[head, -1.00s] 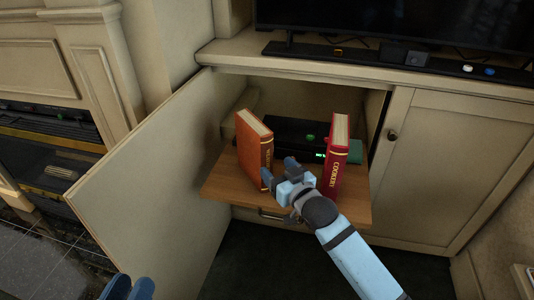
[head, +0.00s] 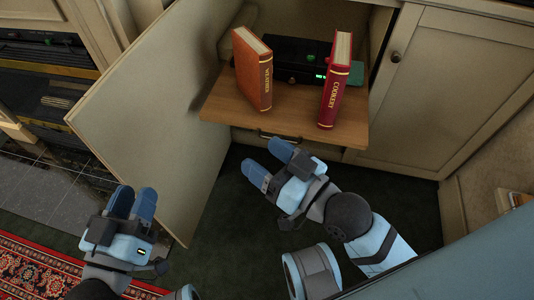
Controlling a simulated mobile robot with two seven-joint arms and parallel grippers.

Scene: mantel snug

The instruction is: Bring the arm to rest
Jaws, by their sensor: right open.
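My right gripper (head: 269,162) is in the middle of the head view, below and in front of the pull-out shelf. Its fingers are apart with nothing between them. My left gripper (head: 133,202) is at the lower left, over the floor, with its two fingers side by side and nothing seen between them. An orange-brown book (head: 254,72) stands tilted on the left of the wooden shelf (head: 225,105). A red book marked COOKERY (head: 336,85) stands on the right of the shelf. Neither gripper touches a book.
An open cabinet door (head: 150,120) stands between my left gripper and the shelf. A black box with green lights (head: 290,65) sits behind the books. A closed cabinet door (head: 430,90) is at the right. Dark carpet (head: 230,225) lies open below the shelf.

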